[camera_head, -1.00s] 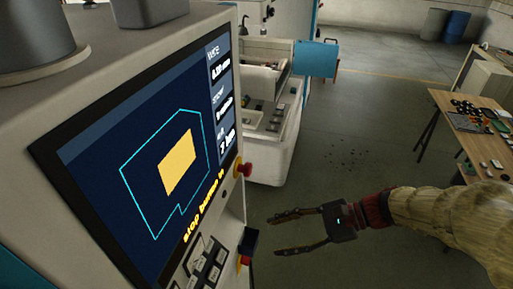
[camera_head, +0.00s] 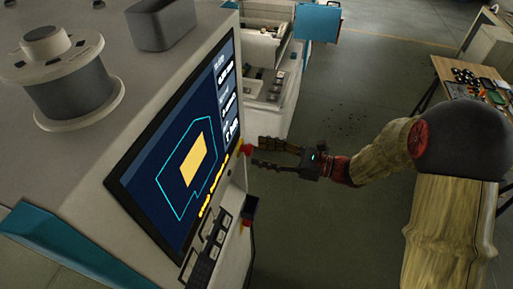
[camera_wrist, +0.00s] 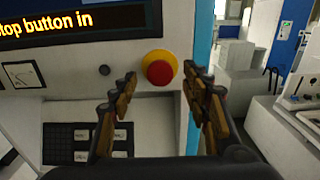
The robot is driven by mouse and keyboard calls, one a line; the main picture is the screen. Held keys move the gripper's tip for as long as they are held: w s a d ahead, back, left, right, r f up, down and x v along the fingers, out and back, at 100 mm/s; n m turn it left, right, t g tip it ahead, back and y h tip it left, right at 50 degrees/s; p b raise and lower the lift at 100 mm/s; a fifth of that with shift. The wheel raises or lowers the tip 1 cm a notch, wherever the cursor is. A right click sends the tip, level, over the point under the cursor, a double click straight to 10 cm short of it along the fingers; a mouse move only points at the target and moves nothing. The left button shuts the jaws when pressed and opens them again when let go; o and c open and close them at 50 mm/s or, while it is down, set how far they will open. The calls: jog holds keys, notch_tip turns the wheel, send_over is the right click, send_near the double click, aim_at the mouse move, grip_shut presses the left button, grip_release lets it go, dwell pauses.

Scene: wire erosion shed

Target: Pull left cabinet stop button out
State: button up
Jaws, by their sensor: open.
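The stop button (camera_head: 246,150) is a red mushroom head on a yellow collar, on the machine cabinet's front panel at the lower right of the screen. In the wrist view the red button (camera_wrist: 159,72) sits between and beyond my fingertips, and nothing hides it. My gripper (camera_head: 259,153) is open and empty. Its fingers point at the panel, one on each side of the button, and I cannot tell whether they touch it. The cabinet screen (camera_wrist: 90,22) shows orange text ending in "top button in".
A keypad (camera_wrist: 88,143) is below left of the button. A dark box (camera_head: 250,208) with red and yellow under it juts from the panel lower down. Another machine (camera_head: 265,105) stands behind. A wooden table (camera_head: 445,72) is at the right, with open floor between.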

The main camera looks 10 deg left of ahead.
aim_at(245, 149)
jog(key=shift+w+a, duration=0.1)
jog(key=shift+a, duration=1.1)
jog(key=shift+c, duration=1.1)
grip_shut()
